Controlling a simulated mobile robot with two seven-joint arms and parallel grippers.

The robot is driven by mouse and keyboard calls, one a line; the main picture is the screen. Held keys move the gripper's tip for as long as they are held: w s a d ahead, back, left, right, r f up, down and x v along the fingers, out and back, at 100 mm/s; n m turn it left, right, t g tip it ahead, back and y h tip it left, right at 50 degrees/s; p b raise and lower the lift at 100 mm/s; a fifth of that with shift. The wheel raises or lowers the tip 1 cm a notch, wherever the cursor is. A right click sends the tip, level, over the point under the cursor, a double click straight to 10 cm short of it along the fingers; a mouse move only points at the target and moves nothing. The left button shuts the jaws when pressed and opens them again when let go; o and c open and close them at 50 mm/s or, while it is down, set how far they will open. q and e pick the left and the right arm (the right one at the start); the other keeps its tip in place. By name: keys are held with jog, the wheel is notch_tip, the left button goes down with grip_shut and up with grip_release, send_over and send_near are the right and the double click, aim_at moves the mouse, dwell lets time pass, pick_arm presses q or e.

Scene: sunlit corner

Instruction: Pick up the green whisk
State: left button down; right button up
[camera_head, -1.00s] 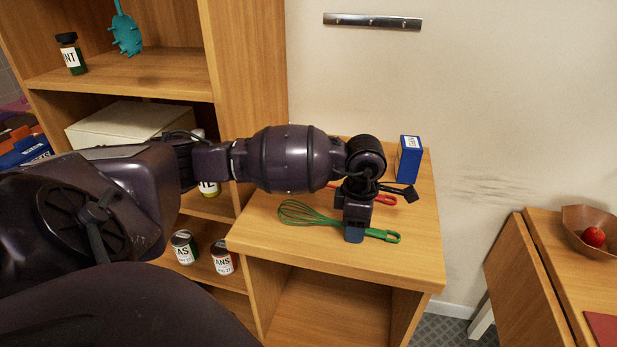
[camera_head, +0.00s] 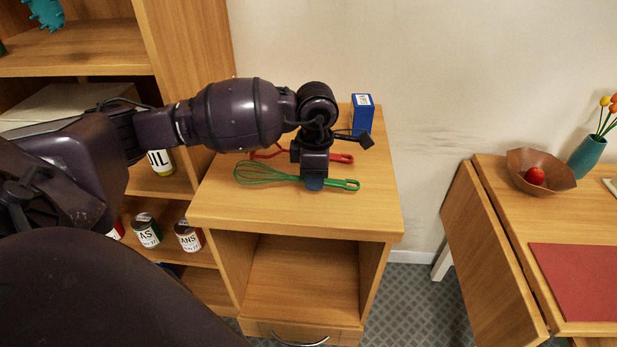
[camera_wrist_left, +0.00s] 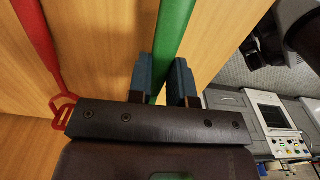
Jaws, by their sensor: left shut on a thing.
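The green whisk (camera_head: 265,174) lies lengthwise over the wooden cabinet top (camera_head: 330,216), its wire loops to the left and its handle to the right. My left gripper (camera_head: 315,184) comes down over the handle and is shut on it. In the left wrist view the two blue-grey fingers (camera_wrist_left: 161,82) sit on either side of the whisk's green handle (camera_wrist_left: 174,30). I cannot tell whether the whisk touches the top or is slightly above it. My right gripper is not in view.
A red utensil (camera_head: 342,158) lies just behind the whisk, partly hidden by my gripper. A blue box (camera_head: 362,115) stands at the back right of the top. Shelves with cans (camera_head: 147,231) are at left. A table with a brown bowl (camera_head: 545,165) is at right.

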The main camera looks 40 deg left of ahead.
pick_arm(q)
notch_tip(320, 180, up, 18)
jog(key=p, duration=0.1)
jog(key=shift+f, duration=0.25)
dwell(0.5)
